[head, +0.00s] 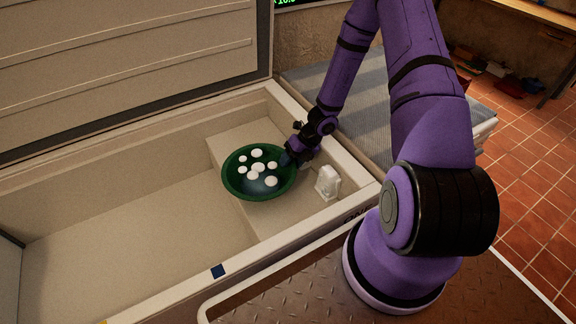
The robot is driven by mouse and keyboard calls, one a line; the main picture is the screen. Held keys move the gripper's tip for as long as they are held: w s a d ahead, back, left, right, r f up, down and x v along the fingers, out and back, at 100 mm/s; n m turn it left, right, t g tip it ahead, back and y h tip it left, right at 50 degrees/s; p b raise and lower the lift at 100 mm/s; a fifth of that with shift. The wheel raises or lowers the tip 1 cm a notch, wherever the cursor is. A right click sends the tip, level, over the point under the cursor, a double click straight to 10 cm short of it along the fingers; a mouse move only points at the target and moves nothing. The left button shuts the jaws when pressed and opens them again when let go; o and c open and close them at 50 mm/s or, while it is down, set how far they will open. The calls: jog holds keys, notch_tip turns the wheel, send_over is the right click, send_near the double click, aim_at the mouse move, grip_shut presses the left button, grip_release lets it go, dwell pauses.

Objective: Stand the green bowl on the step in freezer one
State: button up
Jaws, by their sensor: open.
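The green bowl (233,188) is inside the open chest freezer (150,303), at its right end. It holds several white round pieces and appears upright. It is over the raised step (222,148), with its left side near the step's edge; I cannot tell whether its base rests fully on the step. My gripper (287,160) is at the bowl's right rim, open. Its fingertips are small and partly hidden, so I cannot tell whether they touch the rim.
A small whitish block (328,182) stands on the step right of the bowl. The freezer's lid (130,50) is raised at the back. The freezer floor (130,240) left of the step is bare. A grey-blue covered surface (355,110) lies beyond the right wall.

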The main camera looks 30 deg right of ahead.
jog(key=v, duration=1)
jog(key=s+a+r+n+h, duration=0.1)
jog(key=a+r+n, duration=0.2)
jog(key=r+n, duration=0.5)
jog(key=s+a+r+n+h, duration=0.15)
jog(key=r+n, duration=0.35)
jog(key=r, duration=0.6)
jog(key=s+a+r+n, duration=0.2)
jog(key=a+r+n, duration=0.1)
jog(key=r+n, duration=0.5)
jog(key=s+a+r+n+t+h, duration=0.2)
jog(key=s+r+n+t+h, duration=0.2)
jog(key=s+r+n, duration=1.2)
jog(key=s, duration=0.2)
jog(key=shift+s+n, duration=0.3)
jog(key=shift+s, duration=0.1)
